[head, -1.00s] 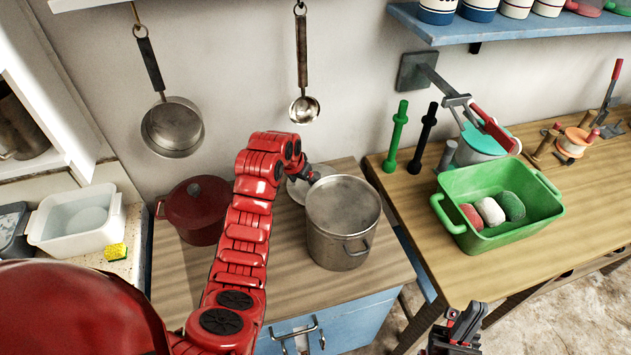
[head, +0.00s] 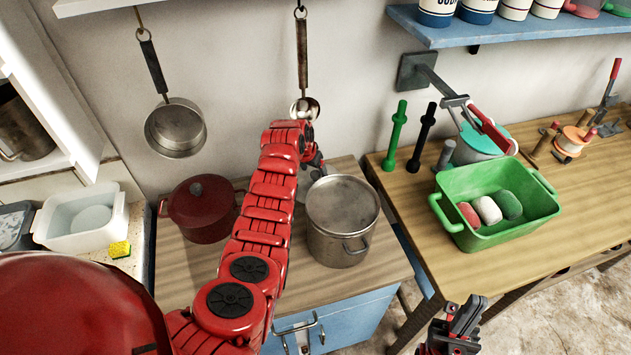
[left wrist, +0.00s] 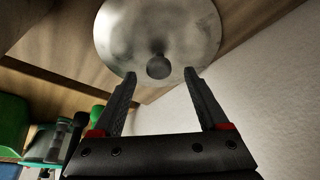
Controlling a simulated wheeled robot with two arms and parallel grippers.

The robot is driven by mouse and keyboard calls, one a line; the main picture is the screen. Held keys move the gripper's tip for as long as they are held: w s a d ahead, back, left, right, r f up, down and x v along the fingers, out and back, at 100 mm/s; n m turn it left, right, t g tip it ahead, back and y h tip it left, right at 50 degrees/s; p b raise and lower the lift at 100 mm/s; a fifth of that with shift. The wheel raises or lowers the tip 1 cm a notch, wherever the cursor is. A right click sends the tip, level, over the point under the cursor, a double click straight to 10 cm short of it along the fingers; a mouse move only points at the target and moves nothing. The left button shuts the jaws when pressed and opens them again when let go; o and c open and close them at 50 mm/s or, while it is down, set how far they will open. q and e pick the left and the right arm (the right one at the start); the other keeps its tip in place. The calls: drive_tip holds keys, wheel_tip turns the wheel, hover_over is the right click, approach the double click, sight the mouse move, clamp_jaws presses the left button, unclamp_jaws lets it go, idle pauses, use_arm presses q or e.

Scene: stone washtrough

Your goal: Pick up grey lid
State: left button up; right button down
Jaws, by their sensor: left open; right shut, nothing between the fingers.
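In the head view my left gripper (head: 316,163) is small and partly hidden. My right gripper (head: 466,318) is shut and empty at the bottom right.
A dark red pot (head: 201,212) stands left of my left arm. A green tub (head: 478,228) with several coloured rolls sits on the right table. A pan (head: 175,128) and a ladle (head: 304,108) hang on the wall. The worktop's front strip is clear.

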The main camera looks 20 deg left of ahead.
use_arm(q)
drive_tip(key=shift+x, duration=0.8)
drive_tip(key=shift+s, duration=0.1)
clamp_jaws()
